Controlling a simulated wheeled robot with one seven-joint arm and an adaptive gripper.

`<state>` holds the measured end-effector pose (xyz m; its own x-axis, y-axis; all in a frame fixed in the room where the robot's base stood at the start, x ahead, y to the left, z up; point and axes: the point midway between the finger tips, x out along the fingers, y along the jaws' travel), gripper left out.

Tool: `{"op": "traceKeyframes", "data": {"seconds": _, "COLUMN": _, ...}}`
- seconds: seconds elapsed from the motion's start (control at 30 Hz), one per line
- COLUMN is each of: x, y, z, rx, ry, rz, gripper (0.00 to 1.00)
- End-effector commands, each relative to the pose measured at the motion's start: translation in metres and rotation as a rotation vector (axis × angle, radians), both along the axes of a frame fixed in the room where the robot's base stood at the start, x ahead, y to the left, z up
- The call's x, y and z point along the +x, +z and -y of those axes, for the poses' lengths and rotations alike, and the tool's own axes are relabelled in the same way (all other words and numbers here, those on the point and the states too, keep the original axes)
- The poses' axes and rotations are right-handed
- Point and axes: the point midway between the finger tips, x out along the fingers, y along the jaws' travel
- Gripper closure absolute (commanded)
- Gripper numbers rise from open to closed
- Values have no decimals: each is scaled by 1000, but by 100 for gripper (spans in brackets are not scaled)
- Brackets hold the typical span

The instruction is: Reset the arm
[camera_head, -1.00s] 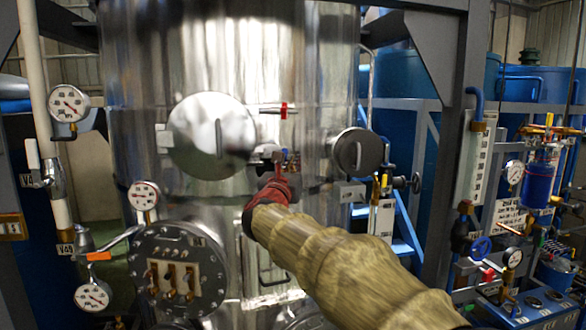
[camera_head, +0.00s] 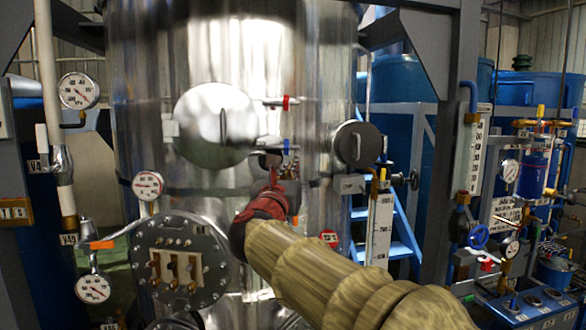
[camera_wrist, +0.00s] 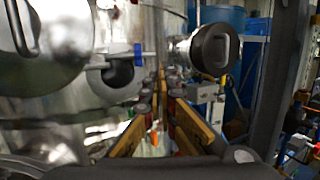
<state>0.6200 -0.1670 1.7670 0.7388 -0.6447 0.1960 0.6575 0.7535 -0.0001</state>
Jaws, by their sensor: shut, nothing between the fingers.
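My arm wears a beige sleeve and ends in a red and dark wrist. My gripper (camera_head: 275,172) is in front of the big shiny steel tank (camera_head: 240,50), just below a small valve with a blue handle (camera_head: 285,146). In the wrist view, the fingers of my gripper (camera_wrist: 162,82) run forward and come together with nothing held. The blue handle (camera_wrist: 138,55) is just left of the fingertips there. Whether the fingertips touch the tank or valve, I cannot tell.
A red-handled valve (camera_head: 286,103) sits higher on the tank. Two round hatches (camera_head: 215,125) (camera_head: 357,145) stick out from it. Gauges (camera_head: 78,91) and a bolted flange (camera_head: 178,265) are at left. A grey post (camera_head: 452,140) and blue piping equipment stand at right.

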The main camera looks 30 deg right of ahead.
Motion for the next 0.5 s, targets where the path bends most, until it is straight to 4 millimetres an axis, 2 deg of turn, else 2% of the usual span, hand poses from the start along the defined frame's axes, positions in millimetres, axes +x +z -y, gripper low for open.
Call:
{"op": "traceKeyframes", "data": {"seconds": 0.2, "x": -15, "y": -4, "z": -11, "rx": 1, "ry": 1, "rz": 0, "gripper": 100}}
{"op": "traceKeyframes", "data": {"seconds": 0.5, "x": -15, "y": -5, "z": -13, "rx": -50, "ry": -4, "rz": -49, "gripper": 100}}
